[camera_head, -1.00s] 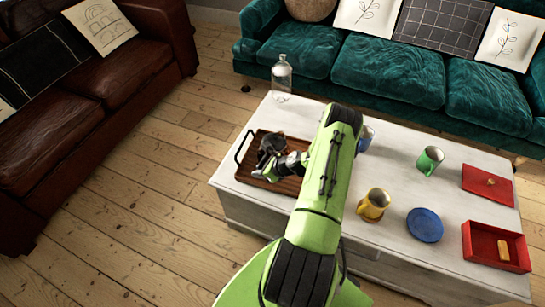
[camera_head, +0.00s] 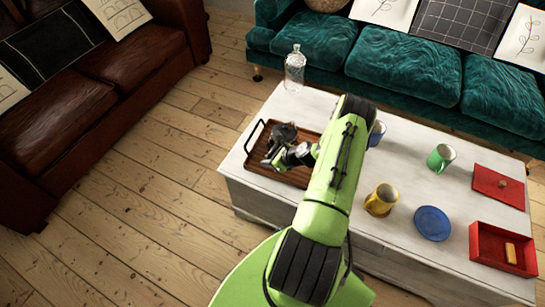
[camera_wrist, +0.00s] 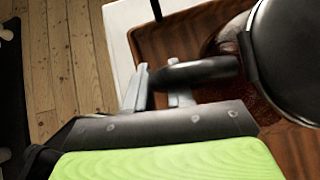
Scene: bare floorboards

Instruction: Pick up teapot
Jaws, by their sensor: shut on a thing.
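A dark, rounded teapot (camera_head: 285,133) is over the wooden tray (camera_head: 298,176) at the left end of the white table. In the wrist view its dark body (camera_wrist: 295,55) fills the upper right, and its handle (camera_wrist: 200,70) points left. My gripper (camera_head: 270,161) is at the near side of the teapot. In the wrist view the gripper's pale fingers (camera_wrist: 158,95) are shut on the handle. I cannot tell whether the teapot still rests on the tray. My arm hides part of the tray's right side.
The white table (camera_head: 330,235) also holds a glass bottle (camera_head: 294,70), a blue mug (camera_head: 377,132), a green mug (camera_head: 440,158), a yellow mug (camera_head: 381,199), a blue plate (camera_head: 432,223) and a red box (camera_head: 485,247) with its lid (camera_head: 490,188). Sofas stand behind and left.

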